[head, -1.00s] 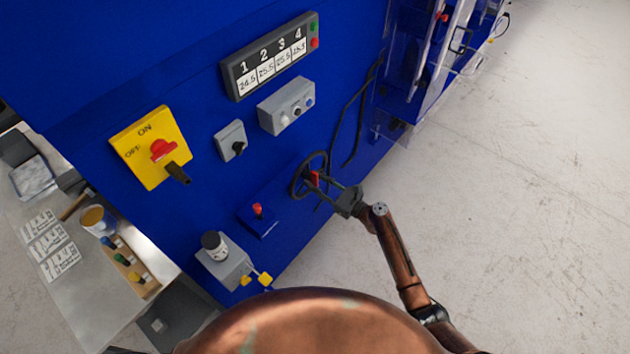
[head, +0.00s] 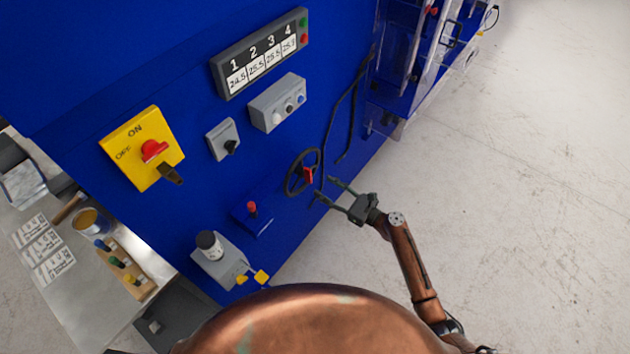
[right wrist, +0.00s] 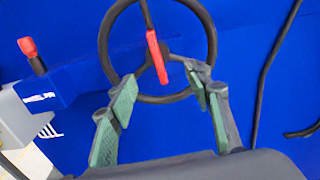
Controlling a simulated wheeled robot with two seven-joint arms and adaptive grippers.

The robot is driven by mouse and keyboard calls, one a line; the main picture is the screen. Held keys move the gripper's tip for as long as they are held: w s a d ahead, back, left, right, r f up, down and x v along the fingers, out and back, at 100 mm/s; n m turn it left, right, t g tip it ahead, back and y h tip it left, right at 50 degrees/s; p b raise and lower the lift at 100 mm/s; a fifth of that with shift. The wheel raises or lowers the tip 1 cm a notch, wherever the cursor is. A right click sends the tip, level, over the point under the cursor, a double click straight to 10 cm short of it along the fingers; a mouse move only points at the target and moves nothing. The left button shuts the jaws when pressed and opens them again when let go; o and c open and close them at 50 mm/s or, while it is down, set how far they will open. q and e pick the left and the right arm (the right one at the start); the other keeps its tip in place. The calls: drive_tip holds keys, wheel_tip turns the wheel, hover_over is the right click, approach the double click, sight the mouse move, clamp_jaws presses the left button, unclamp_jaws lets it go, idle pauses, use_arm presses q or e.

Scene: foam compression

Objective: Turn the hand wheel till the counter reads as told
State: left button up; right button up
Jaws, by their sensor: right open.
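The black hand wheel (head: 290,182) with a red bar at its middle is mounted on the blue cabinet front. My right gripper (head: 324,188) is open and empty, to the lower right of the wheel and apart from it in the head view. In the right wrist view, the wheel (right wrist: 214,40) and its red bar (right wrist: 157,57) are beyond the open, green-padded fingers (right wrist: 164,82). A dark panel (head: 260,55) numbered 1 to 4 shows values near 25; the last is too small to read surely. My left gripper is out of view.
A yellow ON/OFF switch plate (head: 122,153), a grey knob box (head: 219,146) and a grey button box (head: 262,117) are on the cabinet. A red-topped lever (head: 252,208) stands left of the wheel. Black cables hang to its right. Open floor (head: 520,200) is at right.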

drive_tip(key=v, duration=0.4)
drive_tip(key=shift+d, duration=0.1)
idle(0.4)
drive_tip(key=s+d+f+n+g+h, duration=0.1)
drive_tip(key=s+d+f+n+h, duration=0.2)
drive_tip(key=f, duration=0.7)
drive_tip(key=s+d+f+n+h, duration=0.1)
drive_tip(key=s+d+f+h, duration=0.3)
drive_tip(key=f, duration=0.6)
drive_tip(key=s+d+f+n+g+h, duration=0.15)
drive_tip(key=d+f, duration=0.35)
drive_tip(key=f, duration=0.5)
drive_tip(key=s+d+f+n+g+h, duration=0.1)
drive_tip(key=s+d+f+n, duration=0.2)
drive_tip(key=s+d+f, duration=0.35)
drive_tip(key=s+d+f+n+g+h, duration=0.2)
drive_tip(key=s+d+f+n, duration=0.1)
drive_tip(key=s+f, duration=0.65)
drive_tip(key=s+d+f+n+g+h, duration=0.1)
drive_tip(key=s+n, duration=0.4)
drive_tip(key=s, duration=0.6)
drive_tip(key=s+d+f+n+g+h, duration=0.1)
drive_tip(key=s+d+f+n, duration=0.2)
drive_tip(key=s, duration=0.8)
drive_tip(key=s+d+f+n+g+h, duration=0.1)
drive_tip(key=s+f+n, duration=0.4)
drive_tip(key=s, duration=0.5)
drive_tip(key=shift+s+d+f+n+g+b, duration=0.45)
drive_tip(key=shift+d+n+g, duration=0.1)
drive_tip(key=shift+n, duration=0.4)
